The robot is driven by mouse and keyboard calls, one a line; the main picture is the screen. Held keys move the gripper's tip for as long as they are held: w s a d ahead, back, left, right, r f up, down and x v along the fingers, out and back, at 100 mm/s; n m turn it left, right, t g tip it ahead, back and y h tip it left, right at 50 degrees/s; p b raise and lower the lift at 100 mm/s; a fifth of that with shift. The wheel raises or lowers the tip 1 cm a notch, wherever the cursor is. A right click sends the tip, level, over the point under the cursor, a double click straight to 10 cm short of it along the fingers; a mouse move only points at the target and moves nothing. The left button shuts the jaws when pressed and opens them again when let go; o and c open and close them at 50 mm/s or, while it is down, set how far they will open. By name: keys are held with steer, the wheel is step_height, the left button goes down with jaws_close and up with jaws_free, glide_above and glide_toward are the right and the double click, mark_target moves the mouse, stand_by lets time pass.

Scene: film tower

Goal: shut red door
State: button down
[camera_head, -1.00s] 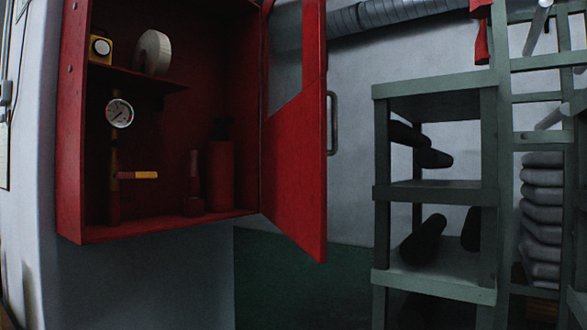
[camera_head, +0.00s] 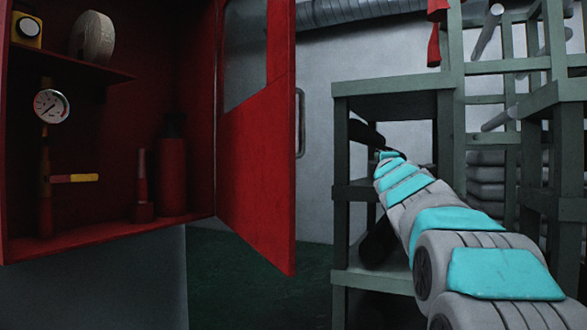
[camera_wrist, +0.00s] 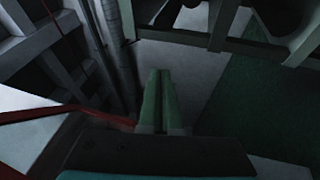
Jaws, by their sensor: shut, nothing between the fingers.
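The red door (camera_head: 262,165) of the red wall cabinet (camera_head: 110,240) stands open, swung out on its right side. It has a glass pane in its upper part and a grey bar handle (camera_head: 300,123) on its right-hand face. My gripper (camera_head: 386,154) is at the far end of my arm, to the right of the door and apart from it in the picture, in front of the shelf rack. In the wrist view my gripper's green fingers (camera_wrist: 158,98) are together and empty. A thin red edge shows at the left there; I cannot tell whether it is the door.
The cabinet holds a pressure gauge (camera_head: 51,106), a white roll (camera_head: 92,37), a red cylinder (camera_head: 173,175) and a yellow box (camera_head: 26,30). A grey-green shelf rack (camera_head: 395,90) stands right of the door, close to my arm. A ribbed duct (camera_head: 350,12) runs above.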

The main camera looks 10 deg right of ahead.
step_height(320, 180, up, 12)
steer(key=n+t+y, duration=0.3)
steer(key=n+t, duration=0.2)
steer(key=n, duration=0.3)
steer(key=s+a+r+n+g+y+p, duration=0.1)
steer(key=s+a+r+n+y, duration=0.15)
steer(key=n+y, duration=0.7)
steer(key=s+a+r+n+g+y, duration=0.1)
steer(key=s+a+r+n+y, duration=0.2)
steer(key=n+y, duration=0.65)
steer(key=s+a+f+n+g+p, duration=0.1)
steer(key=s+a+f+n+g, duration=0.1)
steer(key=f+n+g, duration=0.7)
steer(key=s+a+f+n+g, duration=0.25)
steer(key=f+n+g, duration=0.25)
steer(key=f+n, duration=0.8)
steer(key=w+a+r+n+b, duration=0.1)
steer(key=w+a, duration=0.1)
steer(key=a, duration=0.4)
steer(key=w+a+n+b, duration=0.1)
steer(key=w+a+b, duration=0.1)
steer(key=a, duration=0.4)
steer(key=shift+w+a+r+h, duration=0.3)
steer(key=shift+w+a+r, duration=0.05)
steer(key=shift+w+r, duration=0.1)
